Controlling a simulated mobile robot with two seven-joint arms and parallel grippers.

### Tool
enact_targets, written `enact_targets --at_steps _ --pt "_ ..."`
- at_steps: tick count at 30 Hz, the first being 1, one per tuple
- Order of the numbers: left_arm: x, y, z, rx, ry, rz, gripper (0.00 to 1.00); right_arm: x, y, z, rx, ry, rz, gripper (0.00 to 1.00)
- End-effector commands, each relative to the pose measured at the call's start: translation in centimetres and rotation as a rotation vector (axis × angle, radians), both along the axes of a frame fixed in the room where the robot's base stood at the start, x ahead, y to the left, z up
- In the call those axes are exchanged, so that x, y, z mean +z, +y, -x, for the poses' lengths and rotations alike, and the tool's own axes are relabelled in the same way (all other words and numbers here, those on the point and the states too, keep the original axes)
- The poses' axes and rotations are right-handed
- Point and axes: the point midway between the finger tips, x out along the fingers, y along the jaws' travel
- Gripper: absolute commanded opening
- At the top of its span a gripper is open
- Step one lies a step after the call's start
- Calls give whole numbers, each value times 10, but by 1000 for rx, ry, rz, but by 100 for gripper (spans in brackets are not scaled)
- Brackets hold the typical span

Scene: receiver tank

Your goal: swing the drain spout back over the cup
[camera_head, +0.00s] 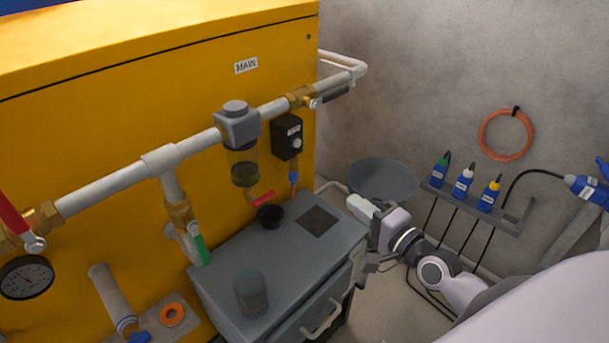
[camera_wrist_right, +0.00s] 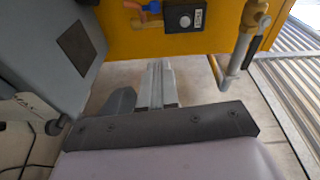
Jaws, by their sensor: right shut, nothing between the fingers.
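The filter bowl (camera_head: 243,165) hangs under the white pipe on the yellow housing. Below it is a short brass drain fitting (camera_head: 252,196) with a red handle (camera_head: 262,198); I cannot tell for sure if this is the drain spout. A small black round cup (camera_head: 270,216) sits below it on the grey cabinet. A grey see-through cup (camera_head: 251,293) stands nearer the cabinet's front. Another drain leg has a green handle (camera_head: 201,249). My right gripper (camera_head: 352,203) is shut and empty, just right of the cabinet. Its closed fingers (camera_wrist_right: 157,84) point forward in the wrist view. My left gripper is out of view.
The grey cabinet (camera_head: 225,275) has a dark square patch (camera_head: 317,221) on top and a handle (camera_head: 322,318) in front. A black box (camera_head: 287,137) with a knob hangs above. A grey basin (camera_head: 383,180) and bottle rack (camera_head: 470,208) stand right.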

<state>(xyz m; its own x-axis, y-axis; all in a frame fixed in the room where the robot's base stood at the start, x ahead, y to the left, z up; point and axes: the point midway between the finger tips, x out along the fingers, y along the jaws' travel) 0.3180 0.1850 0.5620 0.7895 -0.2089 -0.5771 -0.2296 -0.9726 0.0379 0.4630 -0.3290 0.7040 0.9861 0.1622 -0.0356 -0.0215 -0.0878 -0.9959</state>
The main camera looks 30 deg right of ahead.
Motion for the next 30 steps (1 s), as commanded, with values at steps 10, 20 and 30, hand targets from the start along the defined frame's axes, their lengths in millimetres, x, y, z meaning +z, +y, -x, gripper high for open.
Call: enact_targets --at_steps 10,20,30 --pt "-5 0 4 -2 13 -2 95 0 6 -16 12 10 -47 0" --pt "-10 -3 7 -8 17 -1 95 -2 14 -63 11 9 -44 0" --pt "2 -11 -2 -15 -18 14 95 -3 33 -104 12 11 -48 0"
